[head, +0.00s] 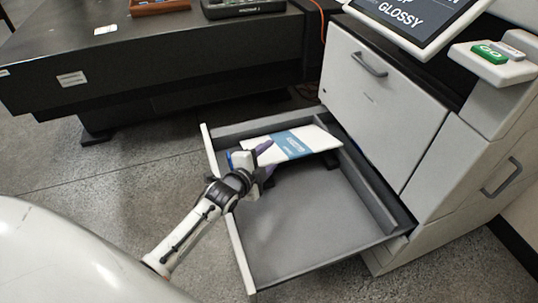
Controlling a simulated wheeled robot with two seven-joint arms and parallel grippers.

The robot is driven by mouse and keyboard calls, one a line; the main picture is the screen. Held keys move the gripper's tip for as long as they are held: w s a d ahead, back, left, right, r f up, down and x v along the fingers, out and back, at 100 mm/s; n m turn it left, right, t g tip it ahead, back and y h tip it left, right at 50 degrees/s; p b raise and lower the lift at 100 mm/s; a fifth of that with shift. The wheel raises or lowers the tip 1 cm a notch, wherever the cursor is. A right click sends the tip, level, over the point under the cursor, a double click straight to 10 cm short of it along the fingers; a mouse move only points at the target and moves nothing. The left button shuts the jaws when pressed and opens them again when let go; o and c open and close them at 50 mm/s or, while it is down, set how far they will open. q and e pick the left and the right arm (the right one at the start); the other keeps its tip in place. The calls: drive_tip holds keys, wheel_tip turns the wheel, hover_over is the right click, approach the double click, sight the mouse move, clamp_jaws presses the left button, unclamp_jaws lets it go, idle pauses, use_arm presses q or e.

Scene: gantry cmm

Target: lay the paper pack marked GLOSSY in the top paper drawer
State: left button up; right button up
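The paper pack (309,139), white with a blue band and small lettering too small to read, is inside the outline of the pulled-out grey drawer (300,230), toward its far left side. A dark shadow shows along the pack's near edge; I cannot tell whether it lies fully flat. My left gripper (267,160) is at the pack's left end, with its purple fingers spread apart, one overlapping the pack's corner and one below its near edge. My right gripper is not in view.
The machine's closed front panel with a handle (370,64) stands behind the drawer. A screen (405,18) reading GLOSSY and a green GO button (489,54) are above. A dark table (150,55) stands at the left. The drawer's near part is empty.

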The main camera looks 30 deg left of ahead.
use_arm(q)
drive_tip(key=p+v, duration=0.3)
drive_tip(key=v, duration=0.7)
idle(0.3)
